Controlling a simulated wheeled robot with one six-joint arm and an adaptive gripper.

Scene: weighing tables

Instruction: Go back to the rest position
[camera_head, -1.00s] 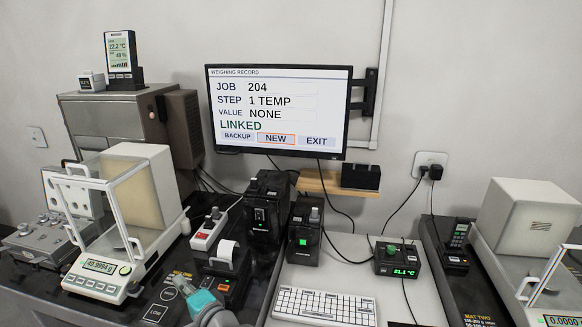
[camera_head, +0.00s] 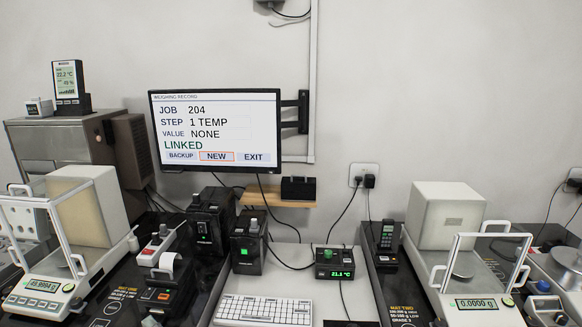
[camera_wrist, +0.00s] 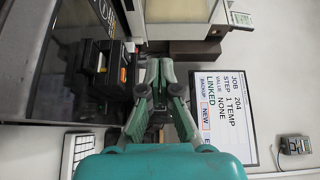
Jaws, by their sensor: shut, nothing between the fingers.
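My gripper (camera_wrist: 158,82) shows in the wrist view, with its two green-grey fingers together and nothing between them. It points towards the bench and wall, with the monitor (camera_wrist: 225,100) to its right and a black printer (camera_wrist: 105,68) to its left in that picture. In the head view my gripper does not clearly show. The monitor (camera_head: 215,130) there reads job 204, step 1 TEMP, value NONE, LINKED, with NEW outlined in orange.
A balance (camera_head: 45,290) stands at left, reading too small to trust, and another (camera_head: 475,303) at right reads 0.0000 g. A white keyboard (camera_head: 262,310), a small meter (camera_head: 334,264) reading 21.1 °C and black devices (camera_head: 248,245) stand between. Cables hang on the wall.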

